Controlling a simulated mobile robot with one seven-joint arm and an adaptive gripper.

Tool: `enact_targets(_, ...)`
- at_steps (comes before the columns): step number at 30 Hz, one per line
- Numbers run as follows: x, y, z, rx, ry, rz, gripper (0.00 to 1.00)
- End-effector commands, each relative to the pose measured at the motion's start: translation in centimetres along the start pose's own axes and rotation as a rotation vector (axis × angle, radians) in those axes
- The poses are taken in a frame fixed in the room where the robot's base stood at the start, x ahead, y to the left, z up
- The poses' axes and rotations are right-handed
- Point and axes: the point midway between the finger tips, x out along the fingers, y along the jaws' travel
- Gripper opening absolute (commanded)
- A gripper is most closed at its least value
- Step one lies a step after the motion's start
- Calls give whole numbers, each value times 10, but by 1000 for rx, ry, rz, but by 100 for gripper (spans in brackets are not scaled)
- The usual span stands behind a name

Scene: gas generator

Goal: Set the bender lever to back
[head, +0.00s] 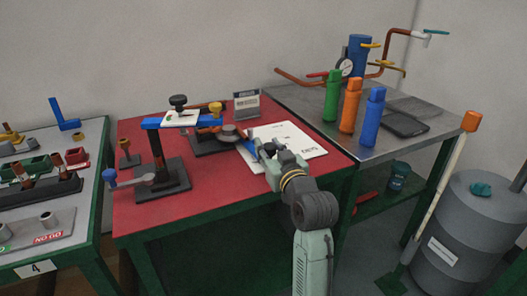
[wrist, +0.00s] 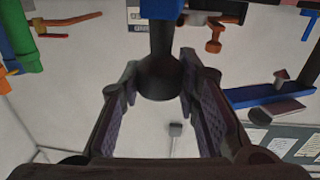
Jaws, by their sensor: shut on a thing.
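The bender (head: 207,144) stands on the red table, with a dark base and a round grey part. Its lever has a blue section (head: 247,149) that points toward the lower right, to my gripper (head: 267,153). In the wrist view, my gripper (wrist: 160,75) has its fingers on either side of the lever's dark round end (wrist: 160,80). My gripper is shut on the lever. In the head view, the gripper partly hides the lever's end.
A blue-topped stand (head: 165,121) with knobs is left of the bender. White sheets (head: 292,139) lie beneath my gripper, and a small sign (head: 246,104) stands behind. Green, orange and blue bottles (head: 371,118) stand on the grey table at right. The red table's front right is clear.

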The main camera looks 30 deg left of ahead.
Motion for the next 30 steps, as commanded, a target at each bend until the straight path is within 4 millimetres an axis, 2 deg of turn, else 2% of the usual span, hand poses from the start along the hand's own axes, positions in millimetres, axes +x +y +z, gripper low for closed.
enact_targets(9, 12, 41, 7, -3, 4, -187, 0)
enact_targets(15, 20, 60, 6, -3, 8, -292, 0)
enact_targets(28, 20, 64, 3, -2, 12, -321, 0)
enact_targets(29, 20, 64, 3, -2, 12, -321, 32)
enact_targets(30, 20, 64, 3, -2, 12, -321, 34)
